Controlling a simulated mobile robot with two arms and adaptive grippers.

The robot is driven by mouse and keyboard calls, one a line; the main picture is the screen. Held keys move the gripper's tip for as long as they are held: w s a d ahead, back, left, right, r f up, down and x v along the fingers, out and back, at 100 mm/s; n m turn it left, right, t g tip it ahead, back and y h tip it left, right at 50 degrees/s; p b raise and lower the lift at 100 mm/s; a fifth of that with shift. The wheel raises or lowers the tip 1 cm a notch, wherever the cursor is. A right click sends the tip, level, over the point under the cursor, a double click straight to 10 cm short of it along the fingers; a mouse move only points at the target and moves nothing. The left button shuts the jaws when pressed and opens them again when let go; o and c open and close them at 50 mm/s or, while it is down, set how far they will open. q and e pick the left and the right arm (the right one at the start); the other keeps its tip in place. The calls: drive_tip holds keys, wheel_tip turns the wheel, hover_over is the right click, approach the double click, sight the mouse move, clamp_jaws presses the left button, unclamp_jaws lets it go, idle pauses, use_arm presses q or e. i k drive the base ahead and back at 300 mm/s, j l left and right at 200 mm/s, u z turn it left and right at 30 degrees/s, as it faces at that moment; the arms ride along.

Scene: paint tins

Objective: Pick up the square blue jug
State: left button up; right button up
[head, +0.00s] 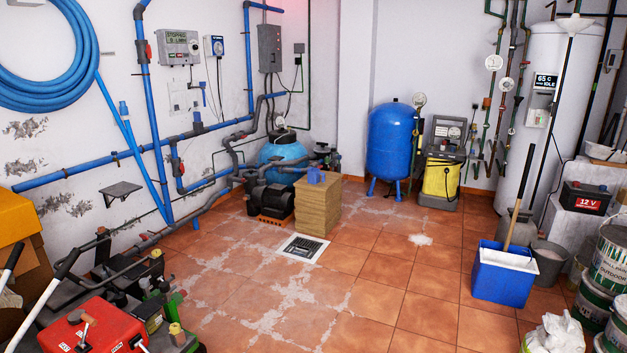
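A small blue object (316,176), which looks like the square jug, sits on top of a tan block-shaped stand (317,212) near the middle of the room. It is too small to make out its handle or spout. Neither of my grippers shows in the head view.
A floor drain grate (302,249) lies in front of the stand, with a black pump (268,197) to its left. A square blue bucket (503,283) with a stick in it stands at right. Paint tins (612,262) are at the right edge, red machinery (90,328) at lower left. Middle floor is clear.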

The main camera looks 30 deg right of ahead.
sight(314, 174)
drive_tip(key=i+l+z, duration=0.15)
drive_tip(key=l, duration=0.25)
drive_tip(key=l+z, duration=0.2)
drive_tip(key=l, duration=0.15)
drive_tip(key=i+l+z, duration=0.15)
drive_tip(key=l, duration=0.2)
drive_tip(key=i+l+z, duration=0.4)
drive_tip(key=i+l, duration=0.2)
drive_tip(key=i+l+z, duration=0.15)
drive_tip(key=i+l, duration=0.15)
drive_tip(key=i, duration=0.2)
drive_tip(key=i+l+z, duration=0.2)
drive_tip(key=i, duration=0.25)
drive_tip(key=i+j+u, duration=0.15)
drive_tip(key=i+u, duration=0.75)
drive_tip(key=i+l+u, duration=0.25)
drive_tip(key=i+u, duration=0.2)
drive_tip(key=i, duration=0.15)
drive_tip(key=i+j+z, duration=0.15)
drive_tip(key=i, duration=0.35)
drive_tip(key=i+j+z, duration=0.15)
drive_tip(key=i, duration=0.4)
drive_tip(key=i+j+z, duration=0.2)
drive_tip(key=i, duration=0.3)
drive_tip(key=i+j+z, duration=0.15)
drive_tip(key=i, duration=0.35)
